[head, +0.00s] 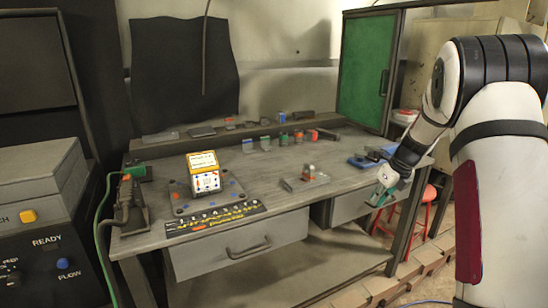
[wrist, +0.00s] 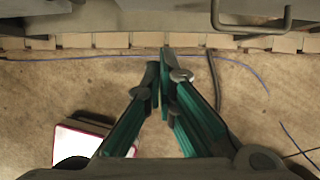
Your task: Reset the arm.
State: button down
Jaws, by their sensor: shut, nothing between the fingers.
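My gripper (head: 381,196) is at the right end of the workbench in the head view, in front of the bench's right drawer. In the wrist view my gripper (wrist: 163,68) points down over the brown floor. Its green-sided fingers meet near their tips, with nothing held between them. My arm comes in from the right side of the head view and bends down to the gripper.
The grey workbench (head: 265,185) carries a white and orange box (head: 205,174), a black marked strip (head: 215,218), a small tray (head: 305,182) and blue items (head: 365,161) near my arm. A red stool (head: 425,205) stands behind the gripper. Blue cable (wrist: 110,57) lies on the floor.

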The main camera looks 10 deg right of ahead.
jog(key=s+a+r+n+p, duration=0.6)
jog(key=s+a+r+n, duration=0.9)
jog(key=s+a+r, duration=0.45)
jog(key=s+a+r+n+p, duration=0.2)
jog(key=s+r+n, duration=0.1)
jog(key=s+n, duration=0.6)
jog(key=s+a+r+n+h+p, duration=0.1)
jog(key=s+a+r+n+p, duration=0.2)
jog(key=s+n, duration=0.5)
jog(key=s, duration=0.7)
jog(key=shift+a+n, duration=0.35)
jog(key=shift+n, duration=0.05)
jog(key=shift+s, duration=0.1)
